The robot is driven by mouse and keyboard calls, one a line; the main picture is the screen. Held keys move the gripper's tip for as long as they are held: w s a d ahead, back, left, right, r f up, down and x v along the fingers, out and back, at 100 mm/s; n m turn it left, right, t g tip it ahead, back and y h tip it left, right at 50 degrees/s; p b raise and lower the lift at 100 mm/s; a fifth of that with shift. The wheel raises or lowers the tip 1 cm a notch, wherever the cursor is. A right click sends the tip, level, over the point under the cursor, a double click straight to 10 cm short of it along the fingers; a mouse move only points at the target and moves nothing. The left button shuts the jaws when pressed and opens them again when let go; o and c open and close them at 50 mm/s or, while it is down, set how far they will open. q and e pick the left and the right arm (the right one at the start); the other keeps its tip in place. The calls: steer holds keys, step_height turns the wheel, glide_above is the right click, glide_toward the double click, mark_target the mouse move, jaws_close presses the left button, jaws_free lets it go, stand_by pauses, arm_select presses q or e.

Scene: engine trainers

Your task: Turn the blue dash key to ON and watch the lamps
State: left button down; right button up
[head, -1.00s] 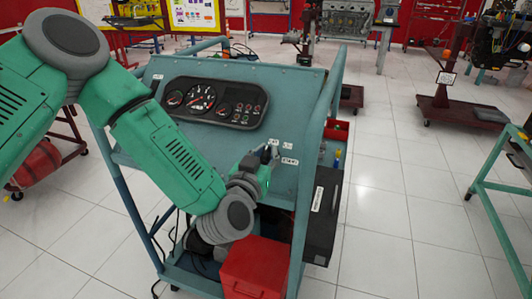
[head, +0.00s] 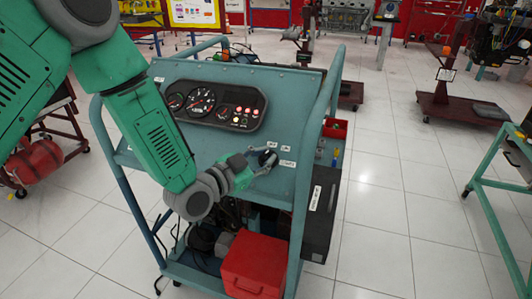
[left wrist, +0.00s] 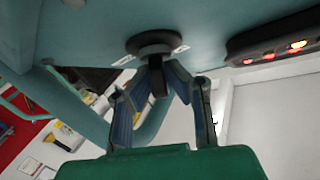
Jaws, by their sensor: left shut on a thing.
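The dash key (left wrist: 158,82) looks dark in the left wrist view. It sticks out of a round black switch (left wrist: 155,42) on the blue-teal panel (head: 290,108). In the head view the switch (head: 269,157) sits among small white labels, one reading START. My left gripper (head: 258,160) reaches it from the left. In the left wrist view its two fingers (left wrist: 160,88) are shut on the key, one on each side. The gauge cluster (head: 214,104) has several lamps (head: 238,116) glowing red and orange; some also glow in the left wrist view (left wrist: 298,44). My right gripper is not in view.
The panel is on a wheeled cart with tubular side rails (head: 330,100). A red box (head: 255,265) and a black case (head: 322,215) are low on the cart. A green frame (head: 495,210) stands at the right. Tiled floor between is clear.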

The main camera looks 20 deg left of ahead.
arm_select(q)
steer(key=shift+s+f+m+g+h+p, duration=0.15)
steer(key=shift+m+g+h, duration=0.15)
steer(key=shift+m+g, duration=0.25)
steer(key=shift+w+f+m+g+h+p, duration=0.15)
steer(key=shift+m+g+h, duration=0.2)
steer(key=shift+m, duration=0.4)
steer(key=shift+s+r, duration=0.1)
steer(key=c, duration=1.6)
jaws_free()
steer(key=shift+r, duration=0.1)
steer(key=shift+a, duration=0.1)
steer(key=v, duration=1.1)
steer(key=shift+s+a, duration=0.25)
steer(key=shift+s, duration=0.05)
